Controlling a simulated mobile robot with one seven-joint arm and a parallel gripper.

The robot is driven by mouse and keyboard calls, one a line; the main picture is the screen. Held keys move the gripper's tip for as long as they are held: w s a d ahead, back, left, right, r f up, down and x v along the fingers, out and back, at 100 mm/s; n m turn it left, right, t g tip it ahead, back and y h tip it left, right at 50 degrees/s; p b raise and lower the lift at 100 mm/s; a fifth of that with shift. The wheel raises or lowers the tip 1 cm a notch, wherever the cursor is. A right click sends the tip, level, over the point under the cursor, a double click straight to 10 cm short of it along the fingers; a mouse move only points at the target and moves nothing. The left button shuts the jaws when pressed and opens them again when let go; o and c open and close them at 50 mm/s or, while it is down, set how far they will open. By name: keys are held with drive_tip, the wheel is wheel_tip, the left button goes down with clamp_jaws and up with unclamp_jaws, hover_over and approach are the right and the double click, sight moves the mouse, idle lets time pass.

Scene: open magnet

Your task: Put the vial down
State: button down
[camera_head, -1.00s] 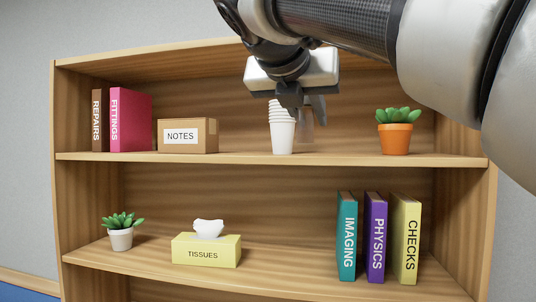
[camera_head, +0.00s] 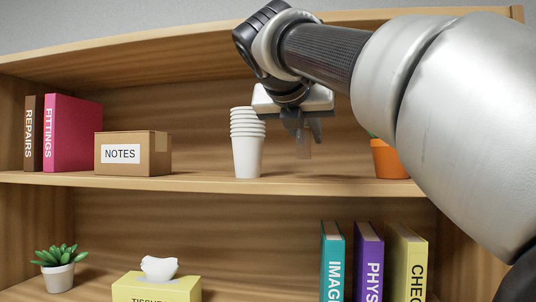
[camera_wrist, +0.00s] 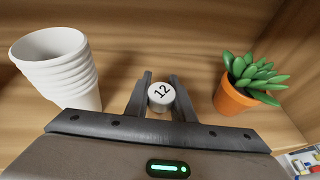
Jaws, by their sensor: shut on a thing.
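My gripper is shut on the vial, which looks upright over the upper shelf (camera_head: 205,183). I cannot tell whether its base touches the shelf.
Stacked white cups (camera_head: 248,150) stand close on the left of the vial. An orange pot with a green plant (camera_wrist: 233,97) stands on the right, partly behind my arm in the head view. A NOTES box (camera_head: 133,153) is farther left. Bare shelf lies between cups and pot.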

drive_tip(key=w+d+p, duration=0.1)
drive_tip(key=w, duration=0.2)
drive_tip(key=w+d, duration=0.1)
drive_tip(key=w, duration=0.3)
drive_tip(key=w+d+p, duration=0.1)
drive_tip(key=w+d, duration=0.1)
drive_tip(key=w, duration=0.2)
drive_tip(key=shift+w+p, duration=0.1)
drive_tip(key=shift+p, duration=0.2)
drive_tip(key=shift+w+d, duration=0.1)
drive_tip(key=shift+w, duration=0.05)
drive_tip(key=shift+f, duration=1.75)
drive_tip(key=shift+f, duration=0.1)
drive_tip(key=c, duration=1.5)
unclamp_jaws()
drive_tip(key=b+v, duration=0.1)
drive_tip(key=v, duration=1.1)
